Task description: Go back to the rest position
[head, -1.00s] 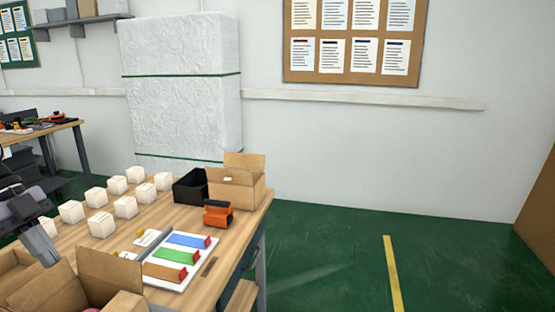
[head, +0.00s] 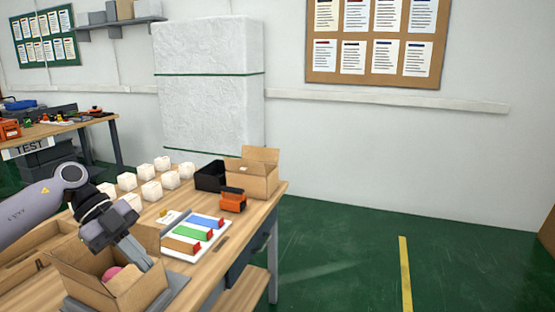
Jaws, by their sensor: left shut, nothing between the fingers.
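My left gripper (head: 143,262) is shut and empty. Its arm comes in from the left, and its fingers point down over the right side of an open cardboard box (head: 92,287) at the table's near end. A pink round thing (head: 111,273) shows inside the box, beside the fingers; they look apart from it. Whether the fingertips are inside the box or just above it, I cannot tell. My right gripper is out of view.
The wooden table (head: 215,262) carries several white cubes (head: 152,190), a white tray (head: 185,255) with blue, green and brown bars, an orange-black device (head: 232,200), a black bin (head: 209,177) and another open cardboard box (head: 262,178). Green floor (head: 345,255) on the right is clear.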

